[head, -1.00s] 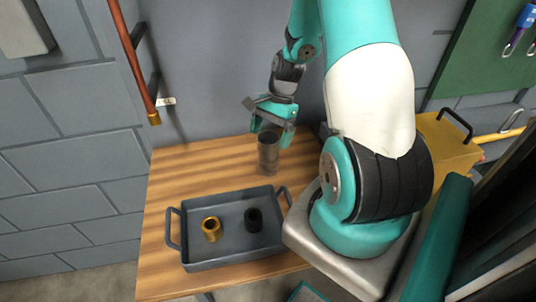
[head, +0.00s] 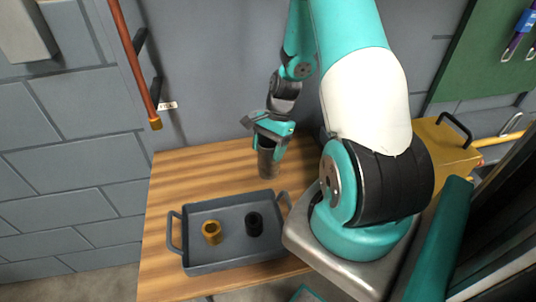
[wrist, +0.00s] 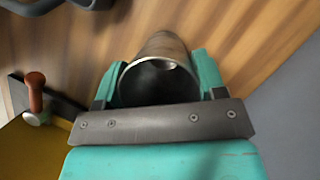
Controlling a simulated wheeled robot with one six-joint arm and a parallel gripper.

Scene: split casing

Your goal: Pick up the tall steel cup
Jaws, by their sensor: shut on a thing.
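The tall steel cup (head: 268,164) stands upright on the wooden table, behind the tray. My gripper (head: 267,147) is over it from above, with its fingers around the cup's upper part. In the wrist view the cup (wrist: 160,52) shows its open mouth between the two teal fingers of my gripper (wrist: 158,82), which press on its sides. The gripper is shut on the cup. The fingers and palm hide part of the cup's rim in the head view.
A grey tray (head: 187,262) with two handles stands in front of the cup, holding a brass fitting (head: 212,231) and a black fitting (head: 254,223). A yellow box (head: 446,146) is at the right. The table's left side (head: 163,185) is clear.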

